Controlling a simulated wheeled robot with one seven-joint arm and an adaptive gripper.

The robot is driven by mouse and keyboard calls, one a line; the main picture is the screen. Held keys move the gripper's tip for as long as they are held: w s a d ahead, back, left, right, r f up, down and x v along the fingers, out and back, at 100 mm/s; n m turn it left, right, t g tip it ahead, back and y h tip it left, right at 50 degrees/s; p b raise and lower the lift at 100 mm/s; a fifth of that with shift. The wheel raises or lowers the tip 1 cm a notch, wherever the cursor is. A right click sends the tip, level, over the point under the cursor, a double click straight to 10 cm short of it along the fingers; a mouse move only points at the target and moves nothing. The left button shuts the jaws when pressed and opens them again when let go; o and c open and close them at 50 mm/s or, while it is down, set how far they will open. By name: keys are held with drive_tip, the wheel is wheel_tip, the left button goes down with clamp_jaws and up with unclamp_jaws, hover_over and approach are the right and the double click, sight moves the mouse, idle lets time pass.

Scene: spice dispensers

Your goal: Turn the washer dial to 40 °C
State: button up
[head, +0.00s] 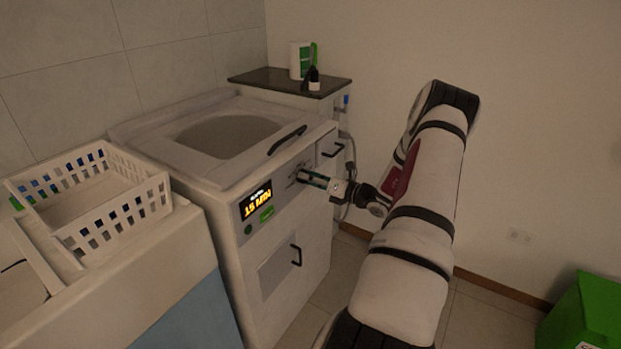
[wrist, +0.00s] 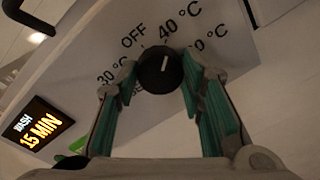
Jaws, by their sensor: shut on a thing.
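The washer (head: 285,265) stands left of my arm in the head view, its front panel facing my gripper (head: 305,177). In the wrist view the dial (wrist: 160,70) is a round black knob on the pale panel. Its white pointer line points up and slightly right, towards the 40 °C label (wrist: 180,25). OFF (wrist: 133,37) is printed to the upper left and 30 °C to the left; another temperature at the right is partly hidden by a finger. My green-padded fingers are closed on either side of the dial. In the head view my fingers cover the dial.
The washer's lit display (head: 257,205) reads WASH 15 MIN. A white basket (head: 105,225) sits left of the washer. A dark-topped cabinet (head: 275,78) behind carries a white and green container (head: 300,60) and a small dark bottle. A green box (head: 590,310) is at the lower right.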

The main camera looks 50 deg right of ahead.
drive_tip(key=o, duration=1.2)
drive_tip(key=shift+c, duration=0.2)
drive_tip(key=s, duration=1.2)
drive_tip(key=shift+d+r, duration=0.2)
drive_tip(key=shift+r, duration=0.05)
